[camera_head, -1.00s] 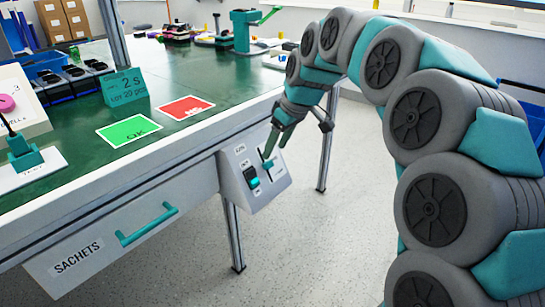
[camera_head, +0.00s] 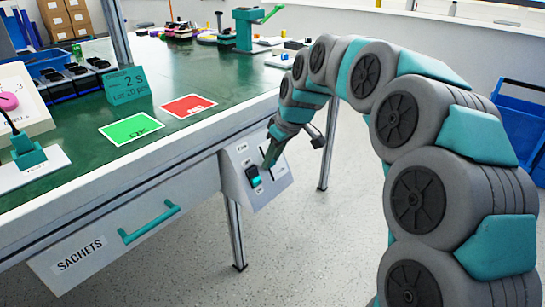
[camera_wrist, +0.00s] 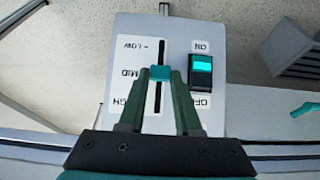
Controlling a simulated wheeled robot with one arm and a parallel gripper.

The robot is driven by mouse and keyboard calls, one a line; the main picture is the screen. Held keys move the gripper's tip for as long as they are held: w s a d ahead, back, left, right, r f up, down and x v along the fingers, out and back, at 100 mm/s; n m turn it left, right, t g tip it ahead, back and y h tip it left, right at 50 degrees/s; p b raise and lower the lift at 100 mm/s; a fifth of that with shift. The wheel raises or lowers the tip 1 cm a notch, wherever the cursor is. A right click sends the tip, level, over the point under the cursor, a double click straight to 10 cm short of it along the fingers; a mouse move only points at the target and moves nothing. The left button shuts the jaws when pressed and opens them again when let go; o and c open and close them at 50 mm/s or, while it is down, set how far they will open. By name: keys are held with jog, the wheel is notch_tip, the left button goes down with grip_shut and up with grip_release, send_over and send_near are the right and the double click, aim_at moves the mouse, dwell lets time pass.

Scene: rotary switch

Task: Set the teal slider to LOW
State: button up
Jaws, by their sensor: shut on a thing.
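The teal slider (camera_wrist: 160,73) sits in a dark vertical slot on a pale control panel (camera_wrist: 130,25). In the wrist view it stands level with the MID label, with LOW above and HIGH below. My gripper (camera_wrist: 161,84) has one finger on each side of the slider knob and is shut on it. In the head view my gripper (camera_head: 268,160) reaches down to the panel on the table's front and hides most of the knob.
A rocker switch (camera_wrist: 201,65) with a lit teal face sits beside the slot, between ON and OFF labels. A drawer with a teal handle (camera_head: 149,222) is left of the panel in the head view. Open floor lies below and right.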

grip_shut()
dwell(0.8)
